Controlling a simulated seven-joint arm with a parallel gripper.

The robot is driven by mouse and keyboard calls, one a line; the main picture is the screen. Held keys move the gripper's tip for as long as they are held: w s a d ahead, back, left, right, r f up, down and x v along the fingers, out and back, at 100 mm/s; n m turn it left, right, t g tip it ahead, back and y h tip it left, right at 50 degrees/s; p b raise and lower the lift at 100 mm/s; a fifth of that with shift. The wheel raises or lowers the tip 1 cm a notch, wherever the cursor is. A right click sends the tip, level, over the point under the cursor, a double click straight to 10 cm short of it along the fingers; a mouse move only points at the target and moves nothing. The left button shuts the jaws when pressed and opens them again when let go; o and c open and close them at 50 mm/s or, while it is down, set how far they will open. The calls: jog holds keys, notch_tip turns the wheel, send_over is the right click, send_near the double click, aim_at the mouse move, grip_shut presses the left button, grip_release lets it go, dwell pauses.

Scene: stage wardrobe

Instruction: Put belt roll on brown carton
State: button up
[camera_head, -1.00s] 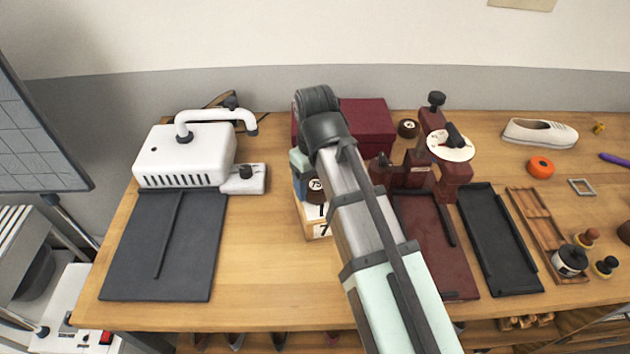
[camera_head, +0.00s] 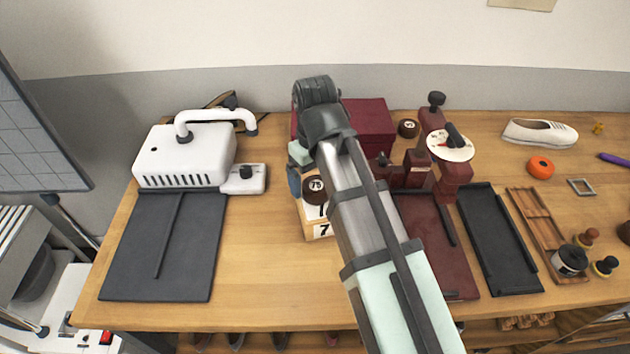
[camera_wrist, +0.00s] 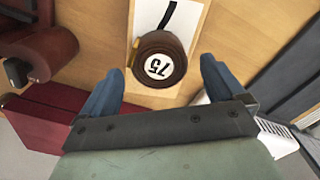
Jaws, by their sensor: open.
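A dark brown belt roll (camera_head: 315,190) with a round "75" label sits on a tan brown carton (camera_head: 319,232) with white "7" labels, left of my forearm. In the wrist view, the roll (camera_wrist: 158,60) lies flat on the carton's pale top (camera_wrist: 196,14). My gripper (camera_wrist: 162,66) is open, its two blue fingers on either side of the roll's near end with gaps showing. In the head view, one blue finger shows just behind and left of the roll; the other is hidden by my arm, as is part of the carton.
A maroon box (camera_head: 368,125) stands behind my arm. A second dark roll with a round label (camera_head: 408,128) sits beside it. A maroon press (camera_head: 452,165) and black tray (camera_head: 497,240) are to the right. A white press (camera_head: 185,158) stands left. Bare table lies front left.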

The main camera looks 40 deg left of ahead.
aim_at(315, 183)
jog(key=shift+r, duration=2.9)
